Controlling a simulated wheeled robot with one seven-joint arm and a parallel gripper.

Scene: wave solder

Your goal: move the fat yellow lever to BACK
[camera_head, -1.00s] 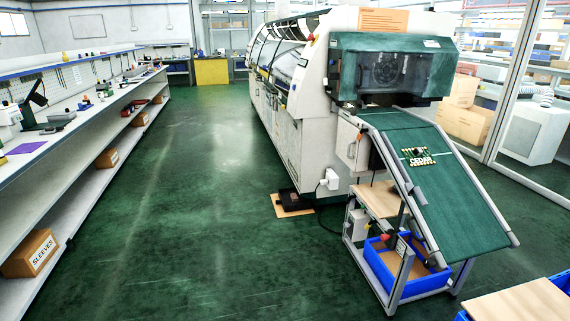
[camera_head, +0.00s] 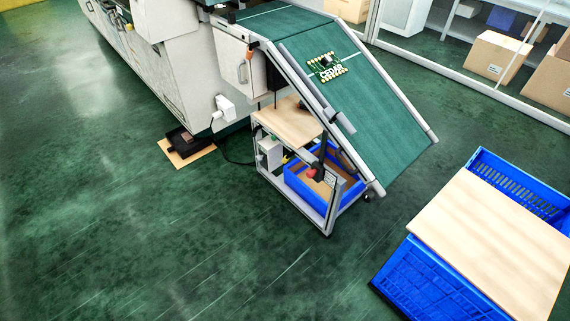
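I cannot make out a fat yellow lever for sure. A small orange handle (camera_head: 249,53) sits on the light grey box (camera_head: 236,62) at the upper left of the sloped conveyor (camera_head: 368,95). A red knob (camera_head: 311,173) on a dark mount shows at the conveyor's stand, below the wooden shelf (camera_head: 289,122). A tiny yellowish spot shows near the stand's left side, too small to tell what it is. No labels for lever positions can be read. My gripper is not in view.
A green circuit board (camera_head: 327,68) lies on the conveyor. A blue bin (camera_head: 324,190) sits in the stand. A blue crate (camera_head: 420,285) with a wooden board (camera_head: 492,247) stands at the lower right. Cartons (camera_head: 492,58) are behind glass. The green floor (camera_head: 130,240) at left is clear.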

